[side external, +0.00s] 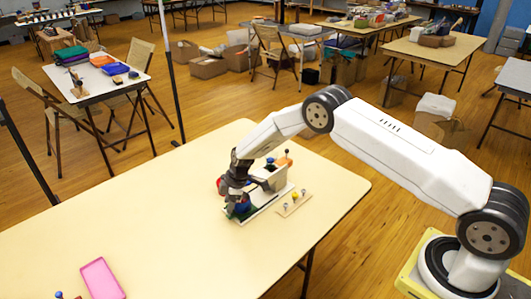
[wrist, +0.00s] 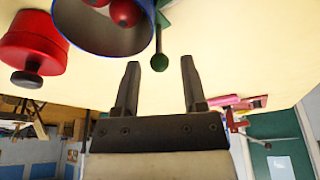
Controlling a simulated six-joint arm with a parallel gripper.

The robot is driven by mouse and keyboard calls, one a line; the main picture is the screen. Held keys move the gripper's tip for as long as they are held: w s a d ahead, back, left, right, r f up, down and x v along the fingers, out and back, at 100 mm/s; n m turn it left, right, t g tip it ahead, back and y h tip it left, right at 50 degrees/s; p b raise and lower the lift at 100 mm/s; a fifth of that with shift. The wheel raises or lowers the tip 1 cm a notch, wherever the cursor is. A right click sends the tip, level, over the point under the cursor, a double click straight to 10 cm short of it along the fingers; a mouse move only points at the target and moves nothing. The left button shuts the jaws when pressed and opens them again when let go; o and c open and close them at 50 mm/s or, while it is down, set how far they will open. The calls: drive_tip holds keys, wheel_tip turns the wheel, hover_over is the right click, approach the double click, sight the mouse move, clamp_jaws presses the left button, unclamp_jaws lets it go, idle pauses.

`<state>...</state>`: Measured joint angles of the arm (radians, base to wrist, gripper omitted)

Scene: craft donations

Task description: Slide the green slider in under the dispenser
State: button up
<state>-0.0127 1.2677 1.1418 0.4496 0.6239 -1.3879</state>
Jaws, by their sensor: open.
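The gripper is open, and I cannot tell whether a finger touches the knob. A blue-rimmed round container (wrist: 100,40) with red balls in it, perhaps part of the dispenser, is beside the slider. In the side view my gripper (side external: 233,188) is low at the left end of a pale device (side external: 270,187). Some green (side external: 240,211) shows below it; the gripper hides much of this end.
A red part with a black knob (wrist: 32,45) is left of the blue container. A small board with knobs (side external: 294,204) lies right of the device. A pink tray (side external: 102,279) lies at the table's near left. The table (side external: 160,245) between is largely clear.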

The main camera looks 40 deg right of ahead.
drive_tip(key=shift+f, duration=0.3)
idle(0.4)
clamp_jaws()
